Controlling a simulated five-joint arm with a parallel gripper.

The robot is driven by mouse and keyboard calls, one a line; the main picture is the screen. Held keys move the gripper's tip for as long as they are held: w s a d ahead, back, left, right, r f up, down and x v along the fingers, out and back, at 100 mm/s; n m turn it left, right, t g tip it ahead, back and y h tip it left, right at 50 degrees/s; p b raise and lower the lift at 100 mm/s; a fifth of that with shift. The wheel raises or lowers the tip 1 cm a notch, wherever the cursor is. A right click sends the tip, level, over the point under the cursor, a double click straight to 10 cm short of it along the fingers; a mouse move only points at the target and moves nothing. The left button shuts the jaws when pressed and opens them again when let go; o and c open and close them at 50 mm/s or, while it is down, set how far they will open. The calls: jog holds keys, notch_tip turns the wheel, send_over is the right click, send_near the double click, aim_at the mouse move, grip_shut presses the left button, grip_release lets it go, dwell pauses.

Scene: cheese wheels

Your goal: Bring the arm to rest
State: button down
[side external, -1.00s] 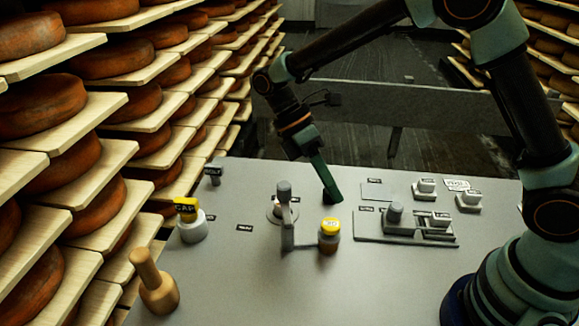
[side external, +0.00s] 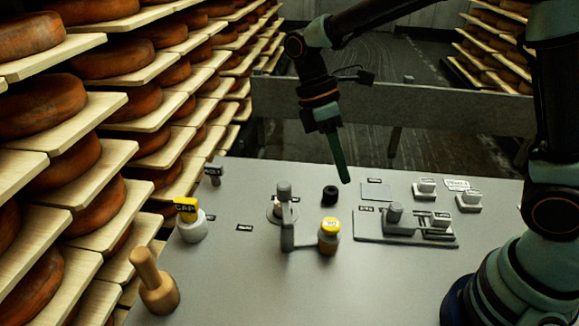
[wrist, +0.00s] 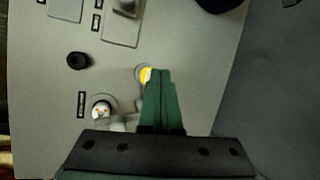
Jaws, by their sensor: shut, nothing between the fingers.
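My gripper (side external: 344,179) is shut and empty. Its green fingers point down above the grey table (side external: 225,275), near the back edge. In the wrist view the closed fingers (wrist: 160,75) cover part of a yellow-topped jar (wrist: 143,75). A small black round piece (side external: 330,195) stands on the table, to the left of and below my fingertips in the side view, apart from them. It also shows in the wrist view (wrist: 79,60).
A grey post with an arm (side external: 287,225) stands beside the yellow-topped jar (side external: 329,236). A yellow-topped white piece (side external: 190,222) and a wooden peg (side external: 155,283) are at left. A plate with grey fittings (side external: 405,228) is at right. Cheese shelves (side external: 95,150) line the left side.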

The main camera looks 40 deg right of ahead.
jog(key=s+d+r+m+t+y, duration=0.1)
jog(key=s+d+r+m+t, duration=0.2)
jog(key=d+r+m+t, duration=0.4)
jog(key=d+m+t, duration=0.1)
jog(key=m+t, duration=0.2)
jog(key=m, duration=0.1)
jog(key=shift+s+d+r, duration=0.2)
jog(key=shift+s+d, duration=0.05)
jog(key=shift+s, duration=0.1)
